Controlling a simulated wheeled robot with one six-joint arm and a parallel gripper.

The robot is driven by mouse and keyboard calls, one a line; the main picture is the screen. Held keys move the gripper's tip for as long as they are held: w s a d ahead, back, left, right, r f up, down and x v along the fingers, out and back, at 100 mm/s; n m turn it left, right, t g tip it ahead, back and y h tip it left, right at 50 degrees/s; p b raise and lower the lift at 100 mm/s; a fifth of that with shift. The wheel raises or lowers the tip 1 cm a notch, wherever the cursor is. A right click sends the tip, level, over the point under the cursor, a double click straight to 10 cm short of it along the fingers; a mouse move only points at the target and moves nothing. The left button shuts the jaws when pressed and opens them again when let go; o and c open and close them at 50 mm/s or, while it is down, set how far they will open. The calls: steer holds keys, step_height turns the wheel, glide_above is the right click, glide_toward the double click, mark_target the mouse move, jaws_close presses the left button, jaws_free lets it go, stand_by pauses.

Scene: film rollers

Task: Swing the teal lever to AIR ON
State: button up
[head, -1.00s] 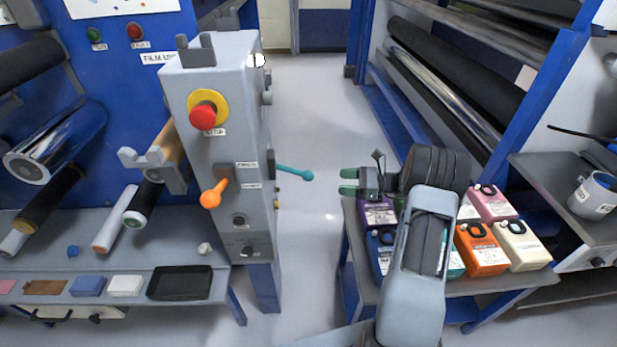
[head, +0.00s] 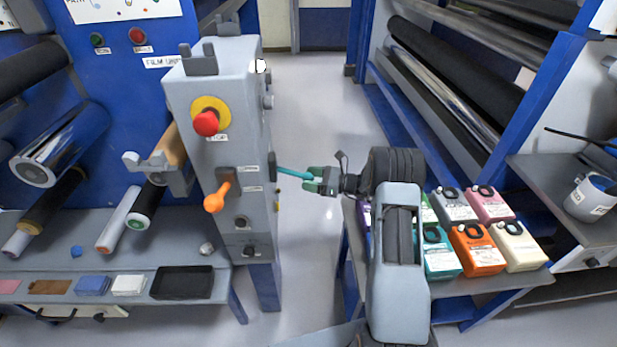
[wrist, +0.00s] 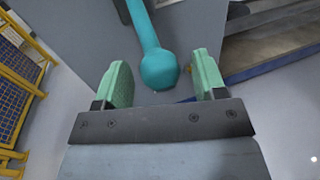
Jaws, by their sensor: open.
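The teal lever (head: 293,173) sticks out to the right from the side of the grey control post (head: 222,100). In the wrist view its round knob (wrist: 160,70) lies between my two green fingertips, with a gap on each side. My gripper (head: 314,181) is open around the lever's end; it also shows in the wrist view (wrist: 162,82). In the head view the knob is partly hidden by my fingers. The labels near the lever are too small to read.
An orange lever (head: 218,196) and a red stop button (head: 206,123) are on the post's front. Several coloured cartridges (head: 478,248) stand on a bench under my arm at the right. The floor between post and bench is clear.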

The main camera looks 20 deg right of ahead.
steer(key=shift+w+a, duration=0.25)
steer(key=shift+a, duration=0.2)
steer(key=shift+c, duration=0.2)
jaws_close()
steer(key=shift+r, duration=0.1)
